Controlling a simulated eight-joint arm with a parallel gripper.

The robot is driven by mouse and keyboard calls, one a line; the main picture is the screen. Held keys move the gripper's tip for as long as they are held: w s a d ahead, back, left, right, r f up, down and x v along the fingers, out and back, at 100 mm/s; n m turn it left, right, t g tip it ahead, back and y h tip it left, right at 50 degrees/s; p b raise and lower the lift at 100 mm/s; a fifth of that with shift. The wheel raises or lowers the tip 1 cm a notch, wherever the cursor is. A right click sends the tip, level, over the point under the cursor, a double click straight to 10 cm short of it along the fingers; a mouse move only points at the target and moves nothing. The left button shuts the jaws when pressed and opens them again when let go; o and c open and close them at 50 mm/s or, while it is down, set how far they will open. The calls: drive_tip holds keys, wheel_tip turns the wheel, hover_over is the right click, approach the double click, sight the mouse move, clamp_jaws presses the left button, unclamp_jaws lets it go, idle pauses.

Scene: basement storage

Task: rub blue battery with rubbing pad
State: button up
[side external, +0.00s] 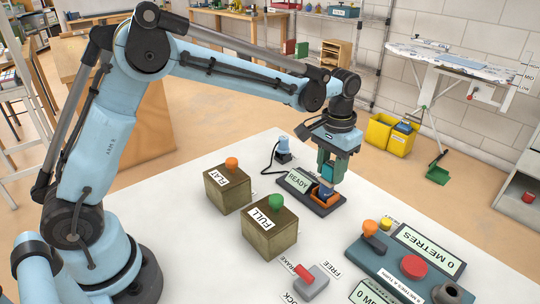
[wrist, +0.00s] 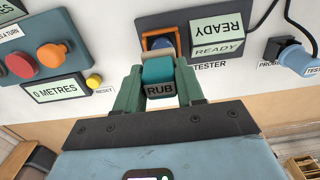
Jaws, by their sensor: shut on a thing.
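My gripper (side external: 332,172) is shut on the teal rubbing pad (wrist: 158,72), which has a dark face marked RUB. The gripper points down, with the pad just above the dark tester (side external: 322,206). The blue battery (side external: 326,192) sits in the tester's orange holder (side external: 314,191). In the wrist view the battery (wrist: 164,42) shows just beyond the pad, partly hidden by it. I cannot tell whether the pad touches the battery. The tester's display reads READY (side external: 299,180).
Two brown boxes marked FLAT (side external: 226,193) and FULL (side external: 269,233) stand left of the tester. A blue probe (side external: 283,150) on a cord stands behind it. A control panel (side external: 390,272) with knobs is at front right, beside a red-handled brake switch (side external: 312,281). White table shows between them.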

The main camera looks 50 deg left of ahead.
drive_tip(key=shift+d, duration=0.9)
drive_tip(key=shift+a+r, duration=0.1)
drive_tip(key=shift+r, duration=4.05)
